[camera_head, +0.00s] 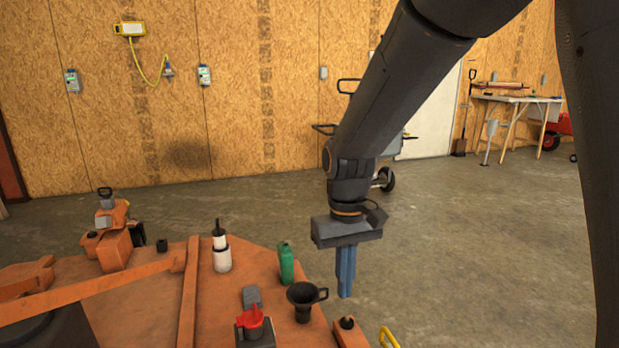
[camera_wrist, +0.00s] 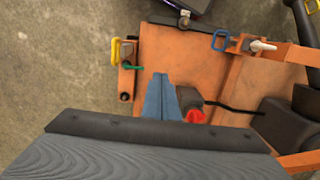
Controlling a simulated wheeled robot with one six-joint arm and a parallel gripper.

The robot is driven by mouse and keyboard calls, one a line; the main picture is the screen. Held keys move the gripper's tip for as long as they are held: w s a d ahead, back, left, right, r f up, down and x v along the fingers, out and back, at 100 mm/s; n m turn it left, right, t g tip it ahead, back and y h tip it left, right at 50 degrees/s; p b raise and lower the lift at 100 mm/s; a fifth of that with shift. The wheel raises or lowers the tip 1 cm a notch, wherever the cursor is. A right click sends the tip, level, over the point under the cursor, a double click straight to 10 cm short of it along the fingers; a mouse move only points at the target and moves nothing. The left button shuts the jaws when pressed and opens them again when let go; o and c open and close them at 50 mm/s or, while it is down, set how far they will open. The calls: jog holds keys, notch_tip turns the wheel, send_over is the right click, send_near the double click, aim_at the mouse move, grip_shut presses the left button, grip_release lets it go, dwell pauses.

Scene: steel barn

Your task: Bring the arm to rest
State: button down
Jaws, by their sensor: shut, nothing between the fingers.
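My gripper (camera_head: 346,271) hangs from my dark arm, pointing down, with its blue fingers shut and nothing between them. In the head view it is to the right of the orange machine's deck (camera_head: 160,290), above the grey floor or the deck's edge. In the wrist view my fingers (camera_wrist: 162,97) point at the orange deck (camera_wrist: 185,60). The exact height above the deck cannot be told.
On the deck stand a green bottle (camera_head: 286,263), a black funnel cup (camera_head: 305,297), a white bottle with dark nozzle (camera_head: 221,255) and a red-capped part (camera_head: 252,320). Yellow handle (camera_head: 388,338) is at the front. Open floor (camera_head: 470,240) lies right; a workbench (camera_head: 515,100) stands far back.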

jog(key=s+d+r+t+p, duration=0.1)
jog(key=s+r, duration=0.2)
jog(key=s, duration=0.6)
jog(key=s+d+r, duration=0.2)
jog(key=s+r, duration=0.1)
jog(key=s, duration=0.6)
jog(key=d+r+m+p, duration=0.3)
jog(key=d+r+p, duration=0.6)
jog(key=p, duration=1)
jog(key=shift+d+r+m, duration=0.15)
jog(key=shift+r+m, duration=0.15)
jog(key=shift+r, duration=0.35)
